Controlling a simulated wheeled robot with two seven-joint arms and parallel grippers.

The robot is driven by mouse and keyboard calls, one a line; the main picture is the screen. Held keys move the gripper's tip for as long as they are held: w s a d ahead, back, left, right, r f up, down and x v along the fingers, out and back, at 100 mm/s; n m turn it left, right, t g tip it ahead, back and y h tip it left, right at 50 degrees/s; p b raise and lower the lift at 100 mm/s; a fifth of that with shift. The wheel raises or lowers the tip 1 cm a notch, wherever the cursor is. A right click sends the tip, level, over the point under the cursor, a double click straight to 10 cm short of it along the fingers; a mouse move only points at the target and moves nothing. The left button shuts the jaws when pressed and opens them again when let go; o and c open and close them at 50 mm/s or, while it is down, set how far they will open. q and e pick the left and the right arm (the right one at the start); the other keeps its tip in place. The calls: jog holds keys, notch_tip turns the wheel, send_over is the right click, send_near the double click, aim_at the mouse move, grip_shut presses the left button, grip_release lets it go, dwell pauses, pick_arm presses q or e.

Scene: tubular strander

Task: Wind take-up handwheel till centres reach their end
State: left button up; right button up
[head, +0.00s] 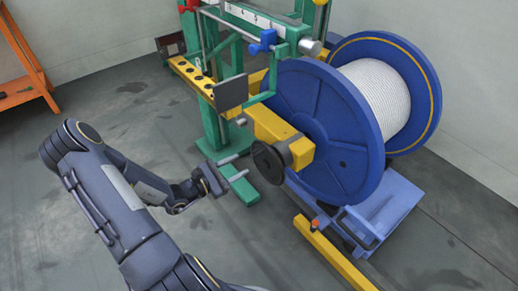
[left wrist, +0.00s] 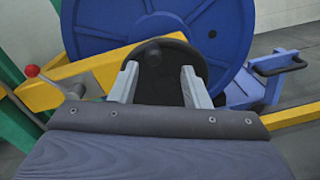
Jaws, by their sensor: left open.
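The black take-up handwheel (head: 271,160) sits on the end of a yellow arm (head: 284,138) in front of the blue reel (head: 325,125). The left wrist view shows the handwheel (left wrist: 165,75) ahead, with its dark knob (left wrist: 153,52) near the top. My left gripper (head: 236,167) is open, its two pale fingers apart, short of the wheel in the head view. In the left wrist view the fingers (left wrist: 160,85) stand either side of the wheel's middle, with nothing visibly held between them. The centres are hidden by the reel. My right gripper is not in view.
A blue cradle with a handle (head: 365,225) and a yellow floor rail (head: 330,255) lie right of the handwheel. The green frame (head: 210,120) and a red-knobbed lever (left wrist: 33,71) stand left. An orange rack (head: 22,85) is far left. Grey floor left is clear.

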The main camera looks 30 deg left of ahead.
aim_at(253, 156)
pick_arm(q)
jog(key=shift+n+y, duration=0.3)
jog(key=shift+n, duration=0.2)
jog(key=x, duration=0.2)
jog(key=b+x, duration=0.1)
jog(key=x, duration=0.2)
jog(key=b+x, duration=0.1)
jog(key=x, duration=0.1)
jog(key=shift+w+a+f, duration=0.25)
jog(key=shift+w, duration=0.2)
jog(key=shift+c, duration=0.3)
grip_shut()
